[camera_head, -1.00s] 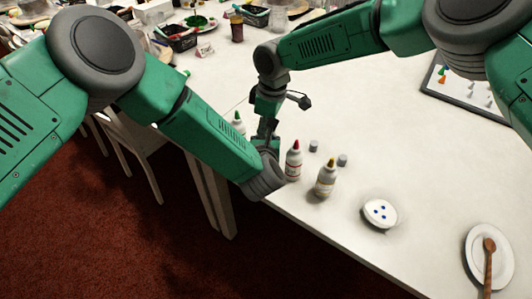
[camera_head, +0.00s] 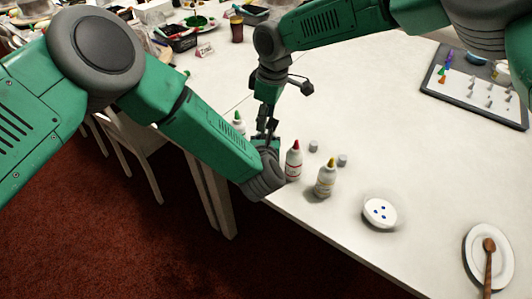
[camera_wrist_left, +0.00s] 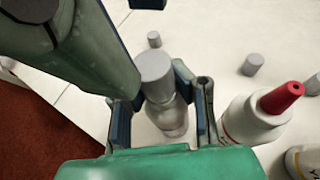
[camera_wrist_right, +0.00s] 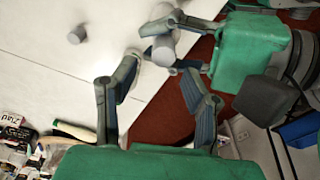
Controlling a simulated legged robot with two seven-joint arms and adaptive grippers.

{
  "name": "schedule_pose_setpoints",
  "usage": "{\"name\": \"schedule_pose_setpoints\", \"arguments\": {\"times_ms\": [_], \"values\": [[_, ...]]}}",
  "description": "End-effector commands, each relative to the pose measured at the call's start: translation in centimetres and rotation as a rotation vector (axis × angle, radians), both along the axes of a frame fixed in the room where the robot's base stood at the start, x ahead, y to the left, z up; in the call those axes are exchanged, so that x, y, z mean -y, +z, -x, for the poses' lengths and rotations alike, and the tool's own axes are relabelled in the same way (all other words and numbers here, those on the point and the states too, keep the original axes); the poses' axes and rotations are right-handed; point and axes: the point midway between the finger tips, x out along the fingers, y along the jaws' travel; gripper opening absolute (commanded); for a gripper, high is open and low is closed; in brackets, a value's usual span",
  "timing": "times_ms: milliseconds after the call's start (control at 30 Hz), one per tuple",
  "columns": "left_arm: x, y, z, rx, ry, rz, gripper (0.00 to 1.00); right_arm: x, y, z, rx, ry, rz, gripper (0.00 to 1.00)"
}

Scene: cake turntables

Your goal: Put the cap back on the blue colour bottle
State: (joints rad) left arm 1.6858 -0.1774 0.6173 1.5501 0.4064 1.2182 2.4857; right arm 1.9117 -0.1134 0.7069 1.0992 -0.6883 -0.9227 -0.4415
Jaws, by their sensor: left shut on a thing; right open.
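My left gripper (camera_wrist_left: 160,118) is shut on a white bottle (camera_wrist_left: 172,122), upright near the table edge. A grey cap (camera_wrist_left: 155,70) is at the bottle's top and hides its tip; I cannot tell how firmly it sits. The same cap (camera_wrist_right: 163,50) shows in the right wrist view. My right gripper (camera_wrist_right: 158,80) is open and empty, its fingers close by the cap. In the head view the arms hide the held bottle, and my left gripper (camera_head: 266,145) is just below my right gripper (camera_head: 268,127).
A red-tipped bottle (camera_head: 293,164) and a yellow-tipped bottle (camera_head: 325,181) stand right of the grippers, a green-tipped bottle (camera_head: 238,124) to the left. Two loose grey caps (camera_head: 313,146) (camera_head: 342,160) lie behind. A dotted white dish (camera_head: 368,218) is further right.

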Motion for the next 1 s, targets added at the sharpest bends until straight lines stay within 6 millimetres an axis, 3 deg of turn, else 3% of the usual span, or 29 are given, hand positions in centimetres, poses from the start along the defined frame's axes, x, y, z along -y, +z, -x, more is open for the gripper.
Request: {"name": "schedule_pose_setpoints", "arguments": {"times_ms": [33,267,300,367,600,700,1000], "values": [[0.1,-0.8,0.5,-0.019,-0.005,-0.002,0.00,0.0,0.4,0.0,0.001,0.000,0.000,0.40],[0.1,-0.8,0.5,-0.019,-0.005,-0.002,0.00,0.0,0.5,0.0,-0.002,0.000,-0.001,0.40],[0.1,-0.8,0.5,-0.019,-0.005,-0.002,0.00,0.0,0.5,0.0,-0.002,0.000,-0.001,0.46],[0.1,-0.8,0.5,-0.019,-0.005,-0.002,0.00,0.0,0.9,0.0,-0.002,0.005,0.004,0.46],[0.1,-0.8,0.5,-0.019,-0.004,-0.001,0.00,0.1,6.0,0.1,-0.025,0.077,0.085,0.46],[0.0,-0.8,0.5,-0.019,-0.005,-0.002,0.00,0.3,7.3,0.3,-0.034,0.095,0.110,0.46],[0.0,-0.8,0.5,-0.019,-0.005,-0.002,0.00,0.4,7.6,0.4,-0.038,0.099,0.117,0.46]]}}
